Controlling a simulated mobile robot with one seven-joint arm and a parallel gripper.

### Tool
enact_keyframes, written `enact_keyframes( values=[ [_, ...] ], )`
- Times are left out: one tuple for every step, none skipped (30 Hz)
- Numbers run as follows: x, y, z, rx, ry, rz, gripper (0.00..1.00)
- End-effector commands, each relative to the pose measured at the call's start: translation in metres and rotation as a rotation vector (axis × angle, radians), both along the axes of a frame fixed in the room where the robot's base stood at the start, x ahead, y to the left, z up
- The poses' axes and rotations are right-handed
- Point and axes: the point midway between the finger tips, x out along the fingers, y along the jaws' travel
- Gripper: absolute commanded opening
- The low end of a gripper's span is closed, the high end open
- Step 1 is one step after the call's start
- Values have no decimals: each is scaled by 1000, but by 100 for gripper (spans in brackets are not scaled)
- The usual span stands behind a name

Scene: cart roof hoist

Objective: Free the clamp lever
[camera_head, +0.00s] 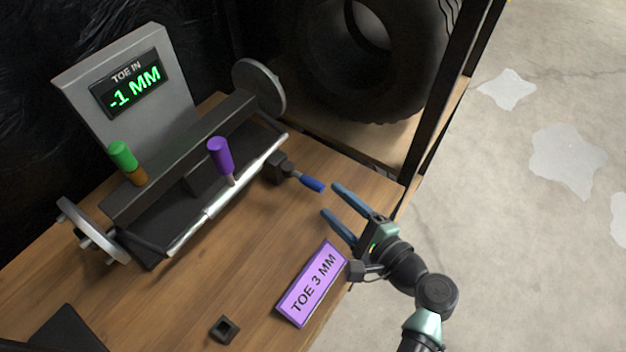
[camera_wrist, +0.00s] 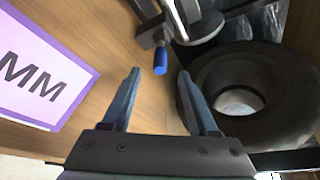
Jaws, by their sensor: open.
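The clamp lever (camera_head: 312,184) has a blue grip and a dark stem. It sticks out to the right from a black clamp block (camera_head: 280,167) at the near right end of the toe gauge fixture. In the wrist view the blue grip (camera_wrist: 160,68) shows ahead, between the lines of my two fingers. My gripper (camera_head: 331,198) is open and empty, its blue-grey fingers pointing at the lever's end. In the wrist view my gripper (camera_wrist: 158,78) has a wide gap, and the grip lies beyond or near the fingertips. No contact shows.
The fixture has a display (camera_head: 131,84) reading "TOE IN -1 MM", a green handle (camera_head: 122,155), a purple handle (camera_head: 220,156) and round end discs. A purple "TOE 3 MM" sign (camera_head: 312,284) lies on the bench (camera_head: 235,265). A tyre (camera_head: 385,70) stands behind. A small black square piece (camera_head: 225,329) sits in front.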

Motion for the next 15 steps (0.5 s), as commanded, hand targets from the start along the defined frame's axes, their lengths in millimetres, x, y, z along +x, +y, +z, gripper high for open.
enact_keyframes(
  values=[
    [10,8,-4,0,0,5,60],
    [15,11,-5,1,-1,4,60],
    [22,16,-6,1,-1,4,60],
    [26,20,-8,1,-1,5,60],
    [31,22,-9,1,-1,4,60],
    [37,26,-10,1,-1,4,60],
    [41,29,-11,0,-2,3,60],
    [44,32,-12,-1,-1,3,60],
    [48,34,-13,-1,-1,3,60],
    [51,36,-14,-1,-2,2,60],
    [54,38,-14,-1,-1,3,60],
    [56,40,-15,-1,0,2,60],
    [58,41,-16,-2,-1,2,60],
    [59,42,-16,-2,-1,2,60],
    [61,42,-16,-2,-1,0,60]
  ],
)
